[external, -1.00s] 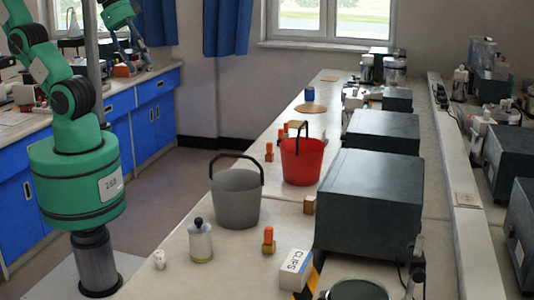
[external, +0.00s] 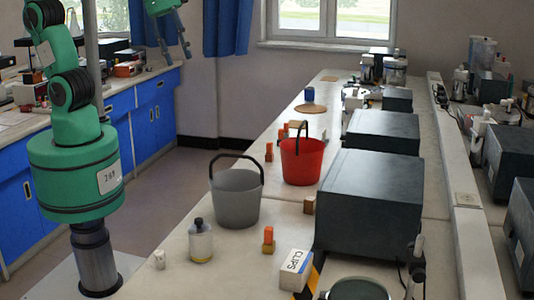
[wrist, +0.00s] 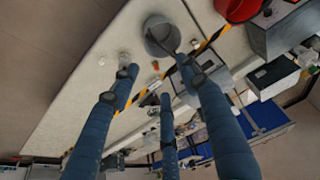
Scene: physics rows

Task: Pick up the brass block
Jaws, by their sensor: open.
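A small brownish-gold cube (external: 309,205), which looks like the brass block, sits on the bench against the left side of the large dark box. I cannot be sure of its metal, and I cannot make it out in the wrist view. My gripper (external: 177,55) is raised at the upper left, beyond the bench's left side and well away from the cube. Its fingers are spread and empty; they also show in the wrist view (wrist: 160,78), pointing toward the bench from far off.
A grey bucket (external: 235,200) and a red bucket (external: 301,165) with upright handles stand near the cube. A bottle (external: 200,243), an orange-topped piece (external: 268,240) and a CLIPS box (external: 294,269) are in front. The large dark box (external: 370,205) blocks the cube's right side.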

